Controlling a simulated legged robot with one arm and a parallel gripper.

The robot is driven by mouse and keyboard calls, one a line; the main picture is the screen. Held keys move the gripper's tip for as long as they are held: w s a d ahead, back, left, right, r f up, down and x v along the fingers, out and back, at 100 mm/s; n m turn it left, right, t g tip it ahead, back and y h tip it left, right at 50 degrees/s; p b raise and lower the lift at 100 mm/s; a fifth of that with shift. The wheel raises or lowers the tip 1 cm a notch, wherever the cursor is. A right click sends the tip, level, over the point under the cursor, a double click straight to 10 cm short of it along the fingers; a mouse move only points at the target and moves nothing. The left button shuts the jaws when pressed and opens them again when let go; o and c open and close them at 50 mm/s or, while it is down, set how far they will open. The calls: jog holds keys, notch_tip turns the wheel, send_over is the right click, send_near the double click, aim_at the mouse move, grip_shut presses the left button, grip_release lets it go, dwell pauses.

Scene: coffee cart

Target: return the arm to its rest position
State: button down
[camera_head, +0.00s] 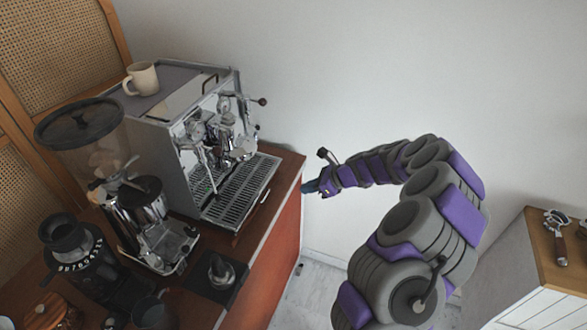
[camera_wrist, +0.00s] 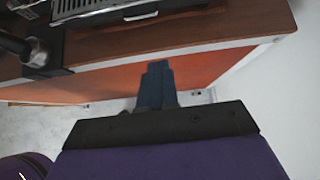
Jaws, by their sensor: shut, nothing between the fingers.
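My gripper (camera_head: 311,187) is at the end of my purple and grey arm, which reaches in from the lower right in the head view. The gripper is beside the right edge of the coffee cart, close to its wooden top. In the wrist view my gripper (camera_wrist: 156,68) shows as two dark blue fingers close together, with nothing between them. Behind them is the orange side panel of the cart (camera_wrist: 210,65). I cannot tell whether the fingertips touch the cart.
The espresso machine (camera_head: 160,120) stands on the cart, with a cup (camera_head: 142,78) on top. Grinders (camera_head: 85,255) and a tamper (camera_head: 221,270) are at the left and front. A second cabinet (camera_head: 535,270) with a portafilter (camera_head: 556,232) is at right. Floor shows between.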

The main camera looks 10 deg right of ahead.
jog(key=s+a+r+n+g, duration=0.5)
jog(key=s+a+r+n, duration=0.9)
jog(key=s+a+r, duration=0.15)
jog(key=s+d+n+h, duration=0.2)
jog(key=s+n, duration=0.1)
jog(key=s, duration=0.6)
jog(key=s+d+n+g+h, duration=0.1)
jog(key=s+d+n+h, duration=0.2)
jog(key=s, duration=0.7)
jog(key=s+d+n+g+h, duration=0.1)
jog(key=s+d+n+h, duration=0.2)
jog(key=s, duration=0.6)
jog(key=shift+s+d+n, duration=0.25)
jog(key=shift+s+n, duration=0.15)
jog(key=shift+n, duration=0.6)
